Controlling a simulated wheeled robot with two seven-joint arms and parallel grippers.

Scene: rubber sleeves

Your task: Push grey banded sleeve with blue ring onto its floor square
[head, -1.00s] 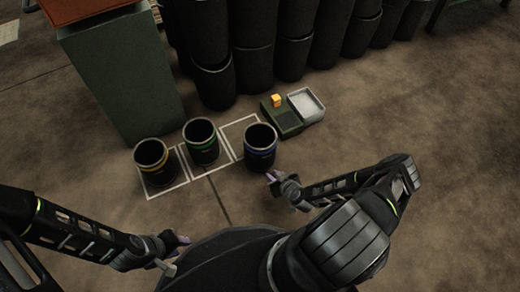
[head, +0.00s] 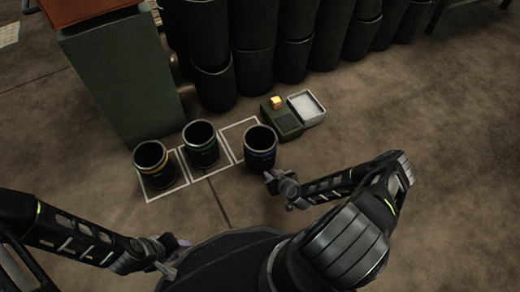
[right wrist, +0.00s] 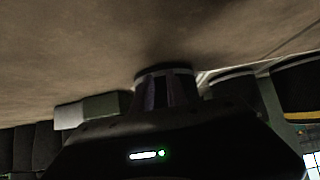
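The dark grey sleeve with a blue ring (head: 260,158) stands upright on the floor. It covers the right front part of the rightmost white-outlined square (head: 236,133); part of the sleeve stands outside the outline. My right gripper (head: 270,179) is low beside the sleeve's near right side, touching or nearly touching it. In the right wrist view the fingers (right wrist: 161,94) point at the sleeve's dark wall, whose base (right wrist: 165,71) shows beyond them. Their gap is too dark to judge. My left gripper (head: 178,254) is at the lower left, away from the sleeves; its opening is unclear.
A green-ringed sleeve (head: 201,150) and a yellow-ringed sleeve (head: 153,165) stand in the squares to the left. A green box (head: 284,122) with an orange block (head: 276,102) and a pale tray (head: 306,106) sit behind right. Tall dark cylinders line the back. Floor to the right is clear.

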